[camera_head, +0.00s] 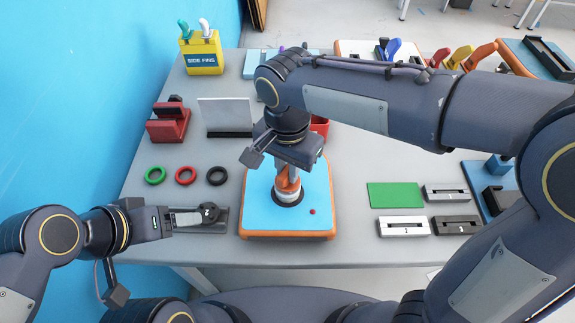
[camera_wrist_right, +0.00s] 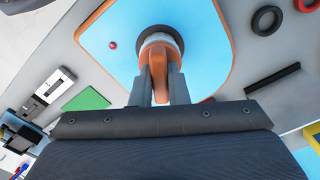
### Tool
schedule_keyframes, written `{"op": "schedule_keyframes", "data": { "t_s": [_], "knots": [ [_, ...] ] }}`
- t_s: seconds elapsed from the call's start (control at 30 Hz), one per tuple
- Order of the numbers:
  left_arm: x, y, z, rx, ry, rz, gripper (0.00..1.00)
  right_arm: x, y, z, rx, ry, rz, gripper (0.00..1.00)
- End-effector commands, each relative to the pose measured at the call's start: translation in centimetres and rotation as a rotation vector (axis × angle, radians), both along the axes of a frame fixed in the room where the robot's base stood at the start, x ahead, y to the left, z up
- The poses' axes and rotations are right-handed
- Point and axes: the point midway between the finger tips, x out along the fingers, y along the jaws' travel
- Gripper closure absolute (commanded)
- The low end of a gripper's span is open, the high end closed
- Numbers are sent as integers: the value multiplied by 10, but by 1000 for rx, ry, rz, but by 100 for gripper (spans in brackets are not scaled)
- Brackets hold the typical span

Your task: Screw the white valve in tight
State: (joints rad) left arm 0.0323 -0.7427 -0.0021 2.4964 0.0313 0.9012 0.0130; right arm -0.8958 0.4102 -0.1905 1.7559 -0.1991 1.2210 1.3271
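The white valve (camera_head: 287,195) sits in the dark ring of the blue board with an orange rim (camera_head: 258,205). In the right wrist view, the white valve (camera_wrist_right: 156,39) shows partly behind an orange piece (camera_wrist_right: 160,82). My right gripper (camera_head: 288,172) points down over the valve. In the wrist view its fingers (camera_wrist_right: 162,90) lie close on both sides of the orange piece and appear shut on it. The orange piece stands on top of the valve; its lower end meets the white part. My left gripper (camera_head: 170,220) is beside a grey tool (camera_head: 187,218) in a dark tray; its fingers are unclear.
Green, red and black rings (camera_head: 217,176) lie left of the board. A red holder (camera_head: 169,122), a grey panel (camera_head: 226,113) and a yellow side-fins box (camera_head: 202,54) stand behind. A green mat (camera_head: 395,195) and slotted blocks (camera_head: 404,226) lie at right.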

Motion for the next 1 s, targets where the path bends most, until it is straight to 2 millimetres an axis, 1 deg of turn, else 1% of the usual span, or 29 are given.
{"op": "schedule_keyframes", "data": {
  "t_s": [0.1,0.13,0.2,0.23,0.4,0.6,0.67,1.0],
  "knots": [
    [0,0,0,0,0,0,27,0,0,0,0,0,0,100],
    [0,0,0,0,0,0,27,0,0,0,0,0,0,90],
    [0,0,0,0,0,0,27,0,0,0,0,0,0,99],
    [0,0,0,0,0,0,27,0,0,0,0,0,0,100],
    [0,0,1,0,0,0,27,0,0,1,0,0,-22,100],
    [0,0,9,0,0,0,27,0,0,2,-1,0,-246,100],
    [0,0,9,0,0,0,27,0,0,1,-1,-1,-285,100],
    [0,0,10,0,0,0,27,0,0,1,0,0,-329,100]
  ]
}}
